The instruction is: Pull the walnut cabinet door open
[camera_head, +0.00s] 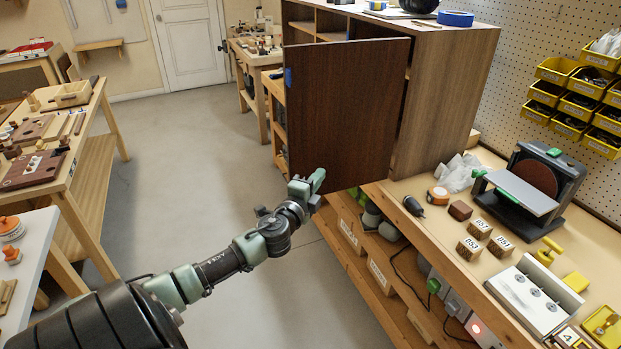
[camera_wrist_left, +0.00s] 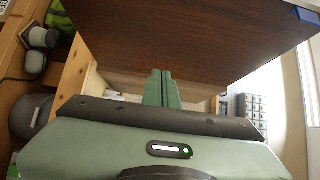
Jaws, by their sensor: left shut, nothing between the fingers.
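The walnut cabinet door (camera_head: 345,110) stands swung out from the cabinet (camera_head: 445,95), whose side panel is at its right. The cabinet's inside is mostly hidden behind the door. My right gripper is out of view.
Open floor (camera_head: 200,150) lies left of the door.

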